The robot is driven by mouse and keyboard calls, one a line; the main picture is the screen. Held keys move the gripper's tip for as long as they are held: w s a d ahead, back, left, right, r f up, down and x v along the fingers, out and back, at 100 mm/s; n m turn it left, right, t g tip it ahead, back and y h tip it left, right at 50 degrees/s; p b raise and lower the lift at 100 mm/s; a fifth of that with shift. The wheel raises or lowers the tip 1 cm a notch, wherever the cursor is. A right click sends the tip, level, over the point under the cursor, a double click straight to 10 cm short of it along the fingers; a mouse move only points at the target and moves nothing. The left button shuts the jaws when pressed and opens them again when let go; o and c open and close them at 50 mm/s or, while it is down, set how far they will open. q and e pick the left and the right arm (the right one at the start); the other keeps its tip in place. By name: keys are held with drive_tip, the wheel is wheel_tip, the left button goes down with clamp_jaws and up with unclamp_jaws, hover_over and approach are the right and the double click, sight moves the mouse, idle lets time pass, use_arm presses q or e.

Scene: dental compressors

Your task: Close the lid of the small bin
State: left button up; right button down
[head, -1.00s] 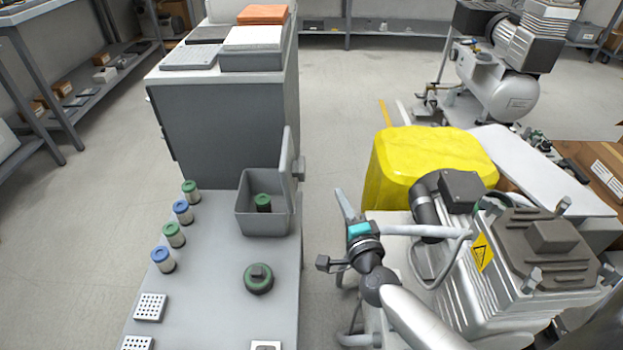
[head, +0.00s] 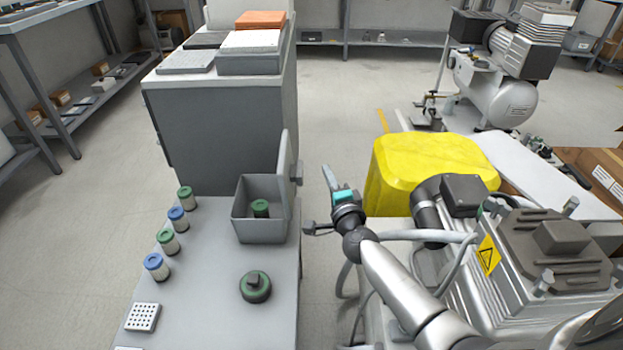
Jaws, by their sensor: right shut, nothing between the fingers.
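The small grey bin (head: 257,230) stands open on the light grey bench top. Its lid (head: 284,172) stands upright along the bin's right side. A green-topped cylinder (head: 260,208) is inside the bin. My right gripper (head: 327,174) is shut and empty, to the right of the lid and apart from it, over the gap beside the bench. Its fingers point up and to the left in the picture. My left gripper is not in view.
Several filter cartridges with green and blue tops (head: 178,219) line the bench's left edge. A round green-and-black part (head: 255,286) lies in front of the bin. A grey cabinet (head: 222,130) rises behind. A compressor (head: 540,245) and a yellow cover (head: 425,165) are at right.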

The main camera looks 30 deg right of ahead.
sight(294, 173)
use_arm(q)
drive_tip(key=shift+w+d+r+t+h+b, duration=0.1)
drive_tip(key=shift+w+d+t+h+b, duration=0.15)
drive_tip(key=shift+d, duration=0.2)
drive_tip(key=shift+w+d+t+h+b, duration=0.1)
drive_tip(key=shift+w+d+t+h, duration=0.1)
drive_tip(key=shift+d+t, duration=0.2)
use_arm(e)
drive_tip(key=shift+w+a+f, duration=0.1)
drive_tip(key=shift+w+a, duration=0.2)
drive_tip(key=shift+a, duration=0.3)
drive_tip(key=shift+w+a+f, duration=0.1)
drive_tip(key=shift+w+a, duration=0.25)
drive_tip(key=shift+a, duration=0.25)
drive_tip(key=shift+w+a, duration=0.3)
drive_tip(key=shift+a, duration=0.3)
